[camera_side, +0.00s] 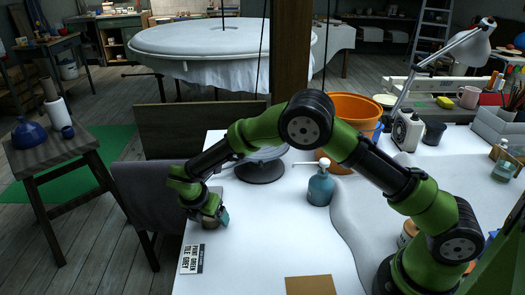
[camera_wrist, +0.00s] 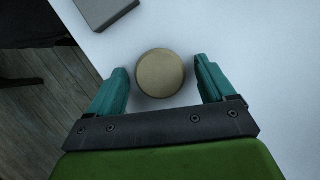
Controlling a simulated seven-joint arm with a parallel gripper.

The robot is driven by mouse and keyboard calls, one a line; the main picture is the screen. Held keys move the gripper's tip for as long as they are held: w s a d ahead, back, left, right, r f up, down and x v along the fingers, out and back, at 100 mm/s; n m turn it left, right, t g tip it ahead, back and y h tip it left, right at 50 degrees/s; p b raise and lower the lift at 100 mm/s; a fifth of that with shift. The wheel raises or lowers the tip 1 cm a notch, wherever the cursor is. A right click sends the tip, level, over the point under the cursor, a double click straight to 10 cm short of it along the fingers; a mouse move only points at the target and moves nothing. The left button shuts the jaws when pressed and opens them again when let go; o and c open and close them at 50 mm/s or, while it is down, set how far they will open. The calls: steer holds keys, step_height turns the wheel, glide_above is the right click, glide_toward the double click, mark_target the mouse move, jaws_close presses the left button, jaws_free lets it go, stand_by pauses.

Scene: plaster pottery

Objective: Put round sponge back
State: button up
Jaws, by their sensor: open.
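The round sponge (camera_wrist: 160,73) shows as a tan disc on the white table in the wrist view. It lies between the teal fingers of my gripper (camera_wrist: 163,85), a little toward their tips. Gaps show on both sides of it, so the fingers are apart and do not grip it. In the side view my gripper (camera_side: 215,217) points down at the table's left part. The sponge (camera_side: 209,221) is there mostly hidden by the gripper and hard to make out.
A grey block (camera_wrist: 104,10) lies near the table edge beyond the sponge. A printed card (camera_side: 192,259) lies in front of my gripper. A blue pump bottle (camera_side: 320,185), a dark round stand (camera_side: 261,171) and an orange bucket (camera_side: 352,112) stand to the right. The front middle table is mostly clear.

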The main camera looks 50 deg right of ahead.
steer(key=v, duration=1.2)
steer(key=s+d+r+m+y, duration=0.25)
steer(key=d+r+m, duration=0.25)
steer(key=r, duration=0.3)
steer(key=s+d+r+m+t+y, duration=0.1)
steer(key=s+d+r+m, duration=0.1)
steer(key=s+m, duration=0.5)
steer(key=s+d+r+m+t+y, duration=0.1)
steer(key=s+d+r+m+t, duration=0.1)
steer(key=s+d+m, duration=0.2)
steer(key=s+d+r+m+t+y, duration=0.1)
steer(key=s+d+r+m+t, duration=0.1)
steer(key=s+m, duration=0.8)
steer(key=shift+s+d+r+m+y, duration=0.35)
steer(key=shift+s+d+r+m, duration=0.05)
steer(key=shift+s+d, duration=0.35)
steer(key=shift+w, duration=0.1)
